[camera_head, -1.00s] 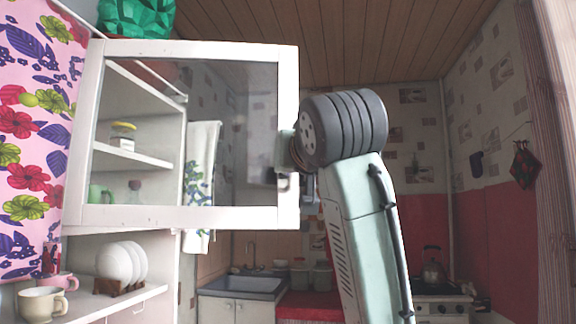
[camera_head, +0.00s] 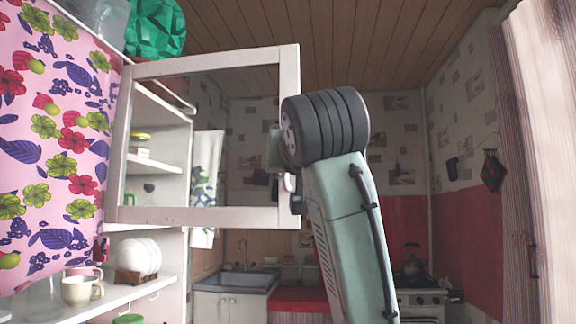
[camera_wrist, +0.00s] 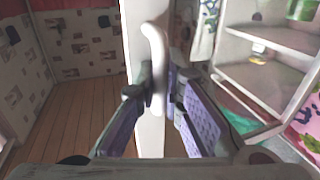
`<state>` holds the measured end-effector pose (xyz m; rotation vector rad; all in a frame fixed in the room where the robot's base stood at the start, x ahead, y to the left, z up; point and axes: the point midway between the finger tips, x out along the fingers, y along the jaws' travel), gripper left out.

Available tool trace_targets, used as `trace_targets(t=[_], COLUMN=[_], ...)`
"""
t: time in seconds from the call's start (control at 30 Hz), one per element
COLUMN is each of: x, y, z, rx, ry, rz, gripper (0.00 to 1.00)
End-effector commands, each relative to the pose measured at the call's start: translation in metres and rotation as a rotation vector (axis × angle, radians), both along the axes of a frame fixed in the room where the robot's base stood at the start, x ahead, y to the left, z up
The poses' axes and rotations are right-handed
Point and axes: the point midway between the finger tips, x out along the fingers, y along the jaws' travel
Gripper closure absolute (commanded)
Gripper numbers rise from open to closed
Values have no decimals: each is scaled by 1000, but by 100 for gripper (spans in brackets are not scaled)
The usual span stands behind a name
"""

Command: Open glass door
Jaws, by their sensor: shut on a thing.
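The glass door (camera_head: 205,216) has a white frame and a clear pane, and it stands swung out from the white cabinet (camera_head: 160,185). Shelves show through and behind it. A pale curved handle (camera_head: 289,183) sits on the door's free edge; in the wrist view the handle (camera_wrist: 157,65) runs between the fingers. My gripper (camera_wrist: 160,88) is shut on the handle. In the head view my arm hides most of the gripper.
A lower shelf holds white plates (camera_head: 143,256) and a cream cup (camera_head: 82,291). A green faceted object (camera_head: 155,28) sits on top of the cabinet. A towel (camera_head: 206,165) hangs beside the cabinet. A sink (camera_head: 240,279) and a stove (camera_head: 418,300) stand farther back.

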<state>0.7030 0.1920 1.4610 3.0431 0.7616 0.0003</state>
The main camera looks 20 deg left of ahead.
Motion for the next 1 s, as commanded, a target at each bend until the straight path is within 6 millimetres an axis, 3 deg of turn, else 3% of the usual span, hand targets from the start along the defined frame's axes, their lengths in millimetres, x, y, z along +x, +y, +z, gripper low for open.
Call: trace_targets(t=[0.53, 0.57, 0.7, 1.0], x=[-1, -1, -1, -1], y=[0, 0, 0, 0], z=[2, 2, 1, 1], rx=[0, 0, 1, 0], ry=[-4, -4, -4, -2], rz=[-1, -1, 0, 1], gripper=[100, 91, 82, 82])
